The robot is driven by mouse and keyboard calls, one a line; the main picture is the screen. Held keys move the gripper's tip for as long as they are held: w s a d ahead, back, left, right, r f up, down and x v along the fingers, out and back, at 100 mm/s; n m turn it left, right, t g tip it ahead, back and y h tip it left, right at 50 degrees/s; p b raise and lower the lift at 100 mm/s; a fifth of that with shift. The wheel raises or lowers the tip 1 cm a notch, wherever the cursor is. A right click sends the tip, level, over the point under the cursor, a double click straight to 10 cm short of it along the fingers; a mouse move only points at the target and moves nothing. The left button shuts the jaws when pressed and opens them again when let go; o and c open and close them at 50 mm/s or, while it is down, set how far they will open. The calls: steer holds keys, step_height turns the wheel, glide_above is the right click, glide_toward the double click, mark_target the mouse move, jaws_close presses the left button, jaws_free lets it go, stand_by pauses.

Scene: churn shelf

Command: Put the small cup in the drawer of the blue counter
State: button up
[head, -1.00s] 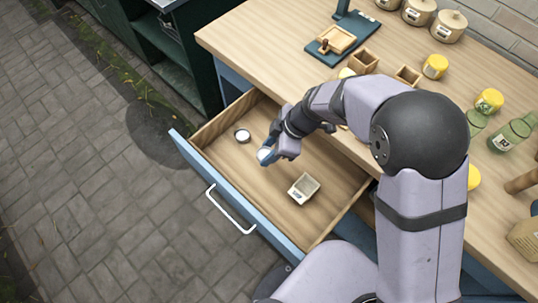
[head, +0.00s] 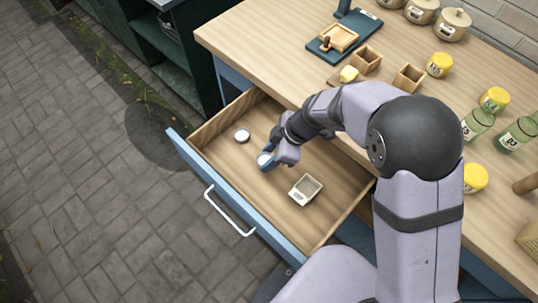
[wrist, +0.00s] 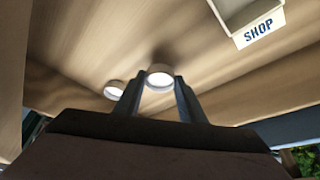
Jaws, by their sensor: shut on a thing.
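The small cup (head: 264,160) is white and round, held between the fingers of my gripper (head: 268,161) over the open drawer (head: 335,186) of the blue counter. In the wrist view the cup (wrist: 160,75) sits between the fingertips (wrist: 158,80), close to the wooden drawer floor with a soft shadow beside it. I cannot tell whether it touches the floor. A second small round white-topped cup (head: 242,136) stands in the drawer to the left of my gripper; it also shows in the wrist view (wrist: 114,89).
A small open box (head: 305,190) labelled SHOP stands in the drawer, right of my gripper. The drawer front with its white handle (head: 228,212) faces the paving. Jars, wooden boxes and a scale-like blue board (head: 344,38) stand on the countertop (head: 260,40).

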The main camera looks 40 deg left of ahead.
steer(key=shift+s+f+b, duration=0.15)
steer(key=shift+f+b, duration=0.15)
steer(key=shift+b, duration=0.15)
steer(key=o, duration=1)
steer(key=shift+f, duration=0.15)
steer(key=shift+r+p, duration=0.75)
steer(key=shift+p, duration=0.3)
steer(key=p+v, duration=0.5)
steer(key=v, duration=0.7)
steer(key=shift+r, duration=0.15)
